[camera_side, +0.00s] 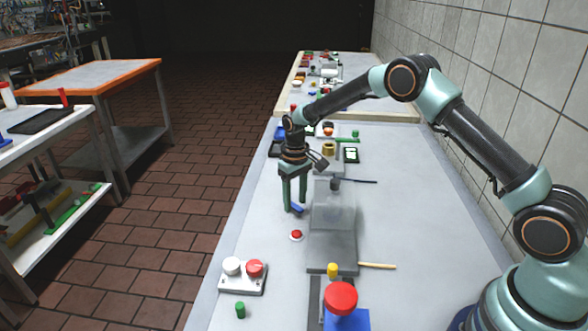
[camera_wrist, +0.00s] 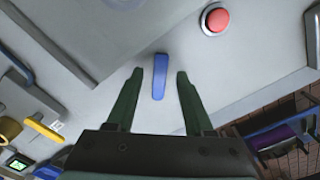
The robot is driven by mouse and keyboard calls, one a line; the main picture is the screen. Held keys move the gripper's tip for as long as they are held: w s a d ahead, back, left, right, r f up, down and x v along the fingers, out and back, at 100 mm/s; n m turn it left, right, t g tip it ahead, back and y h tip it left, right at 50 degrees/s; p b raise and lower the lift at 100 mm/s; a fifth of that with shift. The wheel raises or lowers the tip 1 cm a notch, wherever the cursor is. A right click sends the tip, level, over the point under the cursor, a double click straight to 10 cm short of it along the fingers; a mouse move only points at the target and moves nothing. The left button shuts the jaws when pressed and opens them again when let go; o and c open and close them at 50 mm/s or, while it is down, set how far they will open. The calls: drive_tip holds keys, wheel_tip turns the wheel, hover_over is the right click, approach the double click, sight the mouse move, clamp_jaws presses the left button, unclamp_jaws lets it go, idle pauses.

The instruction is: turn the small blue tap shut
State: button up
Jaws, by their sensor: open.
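The small blue tap (camera_wrist: 159,78) shows in the wrist view as a short blue lever on a pale grey surface. In the side view the blue tap (camera_side: 298,209) is partly hidden by my gripper. My gripper (camera_side: 294,207) points down over it, with its dark green fingers apart. In the wrist view my gripper (camera_wrist: 160,73) has one fingertip on each side of the lever, with a gap on both sides. Neither finger appears to touch it. I cannot tell how far the fingertips are above the surface.
A red button (camera_wrist: 215,19) sits near the tap; the side view also shows this red button (camera_side: 296,235). A white box with white and red knobs (camera_side: 243,278) is nearer the camera. The right of the table is mostly clear.

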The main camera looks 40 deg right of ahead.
drive_tip(key=shift+f, duration=0.1)
clamp_jaws()
drive_tip(key=shift+m, duration=0.3)
drive_tip(key=m, duration=0.4)
drive_tip(key=shift+d, duration=0.4)
drive_tip(key=m, duration=0.5)
drive_tip(key=shift+s+d, duration=0.2)
drive_tip(key=shift+d, duration=0.1)
